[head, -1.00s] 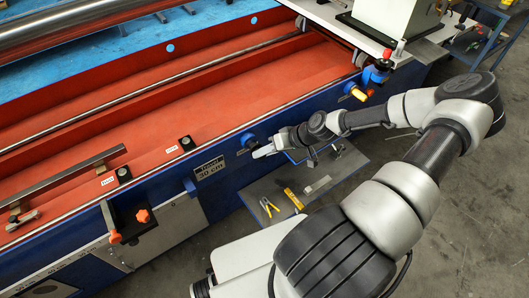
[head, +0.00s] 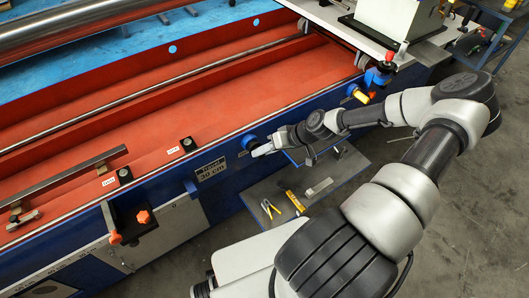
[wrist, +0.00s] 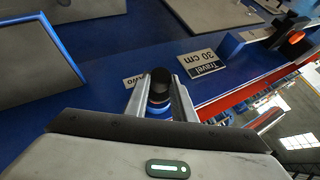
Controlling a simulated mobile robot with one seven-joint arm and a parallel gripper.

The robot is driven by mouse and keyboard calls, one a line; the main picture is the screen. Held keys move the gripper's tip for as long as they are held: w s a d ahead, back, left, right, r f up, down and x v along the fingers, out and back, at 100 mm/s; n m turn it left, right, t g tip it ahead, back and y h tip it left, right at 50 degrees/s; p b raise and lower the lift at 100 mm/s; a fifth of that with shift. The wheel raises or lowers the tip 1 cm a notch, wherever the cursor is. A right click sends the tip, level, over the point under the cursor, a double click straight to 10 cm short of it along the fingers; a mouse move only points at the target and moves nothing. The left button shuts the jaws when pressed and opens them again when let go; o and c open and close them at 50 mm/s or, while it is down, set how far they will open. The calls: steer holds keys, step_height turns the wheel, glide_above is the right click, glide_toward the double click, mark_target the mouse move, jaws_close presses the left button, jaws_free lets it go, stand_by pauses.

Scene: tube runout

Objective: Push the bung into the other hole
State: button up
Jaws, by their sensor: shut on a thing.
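My gripper (head: 257,152) is at the blue front wall of the long machine, just right of the "Travel 30 cm" plate (head: 210,169). In the wrist view my gripper (wrist: 160,84) has its two fingers on either side of a dark round piece (wrist: 161,77), which looks like the bung. A blue ring (wrist: 157,110) shows between the fingers; whether it belongs to the bung cannot be told. A blue round collar (head: 248,140) on the wall is right beside my fingertips. Another blue collar (head: 190,187) sits left of the plate. Whether the bung sits inside a hole is hidden.
A black box with orange knobs (head: 131,219) juts out at the left. A grey shelf (head: 275,188) with yellow-handled pliers (head: 269,208) lies below my gripper.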

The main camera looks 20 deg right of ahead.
steer(key=shift+w+a, duration=0.15)
steer(key=shift+w, duration=0.6)
steer(key=o, duration=1.1)
steer(key=p+v, duration=0.2)
steer(key=v, duration=1.5)
steer(key=shift+p, duration=0.35)
steer(key=shift+s+r, duration=0.1)
